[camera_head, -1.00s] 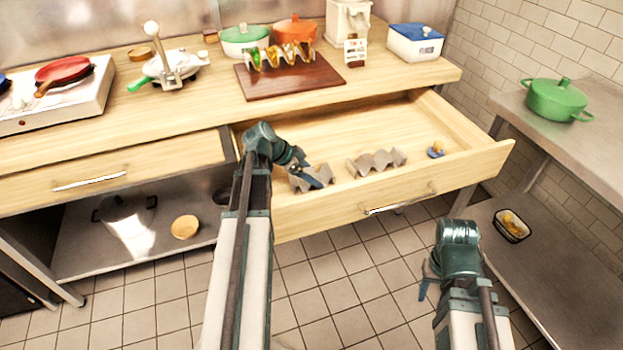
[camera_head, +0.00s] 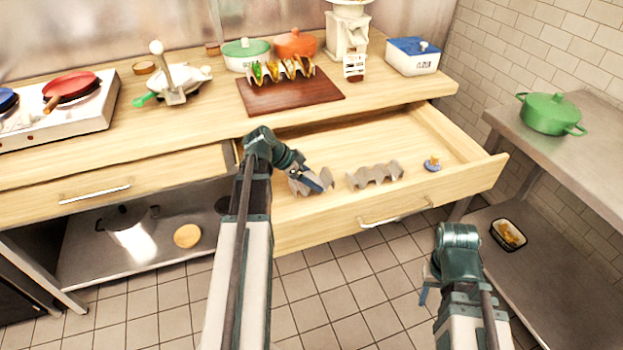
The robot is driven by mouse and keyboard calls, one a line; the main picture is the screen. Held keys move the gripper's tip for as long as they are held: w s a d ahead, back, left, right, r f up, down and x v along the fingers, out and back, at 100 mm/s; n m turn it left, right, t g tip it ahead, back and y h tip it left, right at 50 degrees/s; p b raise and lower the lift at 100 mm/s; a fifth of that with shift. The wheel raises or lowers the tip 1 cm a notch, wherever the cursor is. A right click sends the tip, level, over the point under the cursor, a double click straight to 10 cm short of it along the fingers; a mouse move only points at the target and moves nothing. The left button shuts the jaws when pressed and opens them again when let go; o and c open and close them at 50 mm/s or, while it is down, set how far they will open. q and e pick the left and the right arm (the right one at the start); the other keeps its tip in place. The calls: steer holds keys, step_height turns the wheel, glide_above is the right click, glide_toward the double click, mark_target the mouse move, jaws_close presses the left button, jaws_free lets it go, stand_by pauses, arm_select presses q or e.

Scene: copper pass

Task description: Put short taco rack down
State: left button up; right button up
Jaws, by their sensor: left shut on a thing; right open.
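The short taco rack (camera_head: 298,187), a grey zigzag holder, is in the open drawer at its left part. My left gripper (camera_head: 314,181) is shut on it and hides part of it. I cannot tell whether the rack touches the drawer floor. A second, longer grey zigzag rack (camera_head: 375,175) lies in the drawer to its right, apart from it. My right gripper (camera_head: 425,288) is open and empty, outside the drawer at the lower right.
The wooden drawer (camera_head: 482,181) is pulled out below the counter. A small blue and orange item (camera_head: 432,164) lies at its right. A filled taco rack (camera_head: 282,70) stands on a brown board (camera_head: 322,93). The drawer's back middle is clear.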

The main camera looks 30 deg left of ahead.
mark_target(311, 178)
arm_select(q)
step_height(311, 178, up, 6)
steer(key=p, duration=0.5)
steer(key=shift+r, duration=0.1)
